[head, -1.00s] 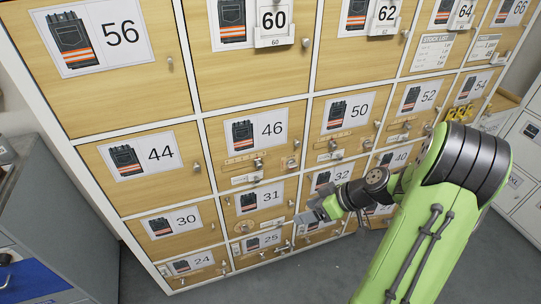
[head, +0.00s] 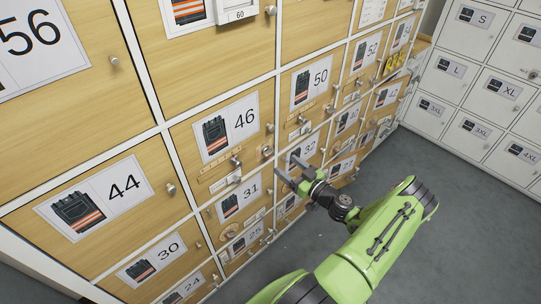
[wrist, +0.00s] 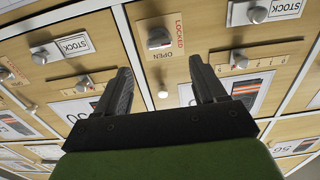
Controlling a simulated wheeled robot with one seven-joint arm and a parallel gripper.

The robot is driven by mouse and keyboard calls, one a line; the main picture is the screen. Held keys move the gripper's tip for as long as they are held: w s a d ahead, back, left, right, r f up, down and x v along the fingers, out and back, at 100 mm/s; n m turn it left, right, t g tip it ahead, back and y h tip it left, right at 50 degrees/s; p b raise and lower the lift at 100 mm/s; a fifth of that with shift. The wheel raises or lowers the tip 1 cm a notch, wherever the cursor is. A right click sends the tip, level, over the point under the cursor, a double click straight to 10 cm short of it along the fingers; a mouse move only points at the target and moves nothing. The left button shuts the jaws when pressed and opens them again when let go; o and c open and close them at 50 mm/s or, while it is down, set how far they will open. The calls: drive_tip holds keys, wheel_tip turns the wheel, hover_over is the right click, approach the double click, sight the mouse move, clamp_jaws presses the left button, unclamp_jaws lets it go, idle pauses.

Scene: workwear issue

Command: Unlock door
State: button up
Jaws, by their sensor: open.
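Wooden locker doors with numbered picture cards fill the head view, among them door 46 (head: 190,133), door 31 (head: 228,225) and door 32 (head: 292,150). My gripper (head: 281,172) is open and empty in front of the doors near 31 and 32, partly covering them. In the wrist view its two dark fingers (wrist: 163,88) point at a door front. A grey turn knob (wrist: 158,38) sits on a plate marked LOCKED and OPEN, beyond the fingertips and apart from them. I cannot tell this door's number.
Other latches with scale plates and STOCK labels (wrist: 72,45) sit on nearby doors. Door 46 has a latch (head: 236,162) and a round knob (head: 267,152). White lockers (head: 490,85) stand at the right. The grey floor (head: 440,165) between is clear.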

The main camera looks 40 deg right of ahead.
sight(271, 154)
drive_tip(key=w, duration=0.8)
drive_tip(key=shift+w+a+b, duration=0.1)
drive_tip(key=shift+b, duration=0.25)
drive_tip(key=c, duration=1.1)
drive_tip(key=shift+o, duration=0.2)
